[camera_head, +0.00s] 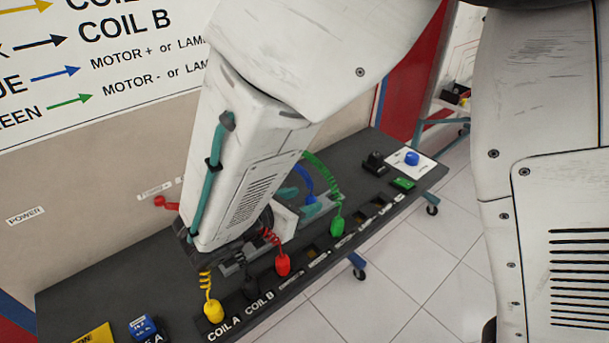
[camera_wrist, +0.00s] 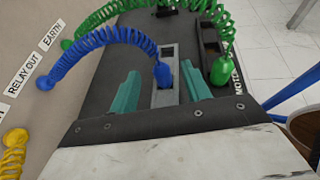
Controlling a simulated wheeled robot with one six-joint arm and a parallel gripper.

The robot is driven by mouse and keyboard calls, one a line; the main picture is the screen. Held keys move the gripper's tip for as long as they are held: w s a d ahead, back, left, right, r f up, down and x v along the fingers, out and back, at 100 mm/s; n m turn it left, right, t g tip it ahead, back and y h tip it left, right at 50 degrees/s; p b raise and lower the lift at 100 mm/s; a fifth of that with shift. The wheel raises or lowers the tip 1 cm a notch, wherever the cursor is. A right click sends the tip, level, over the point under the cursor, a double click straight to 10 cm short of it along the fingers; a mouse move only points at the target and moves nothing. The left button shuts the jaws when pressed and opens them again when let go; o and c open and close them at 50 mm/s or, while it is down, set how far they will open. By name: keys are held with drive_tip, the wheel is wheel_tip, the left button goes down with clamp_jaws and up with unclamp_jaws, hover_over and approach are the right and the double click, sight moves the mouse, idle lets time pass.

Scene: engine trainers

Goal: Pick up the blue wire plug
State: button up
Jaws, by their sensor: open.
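The blue wire plug (camera_wrist: 163,74) stands upright in a grey slotted block on the dark bench top, in the wrist view. Its blue coiled wire (camera_wrist: 100,38) arcs left to the panel, by the RELAY OUT label. My gripper (camera_wrist: 161,84) is open, with one teal finger on each side of the blue plug. A gap shows on both sides, so neither finger visibly touches it. In the head view the blue wire (camera_head: 303,177) comes down by my gripper (camera_head: 302,201), and the plug's lower part is hard to see there.
A green plug (camera_wrist: 222,70) stands just right of my right finger, its green coil passing behind. In the head view red (camera_head: 282,264) and yellow (camera_head: 213,311) plugs stand along the front of the bench. A blue knob (camera_head: 411,158) sits at the far right end.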

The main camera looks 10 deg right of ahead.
sight(308, 200)
drive_tip(key=x, duration=0.6)
drive_tip(key=shift+a+f, duration=0.15)
drive_tip(key=shift+f, duration=0.1)
drive_tip(key=shift+s, duration=0.1)
clamp_jaws()
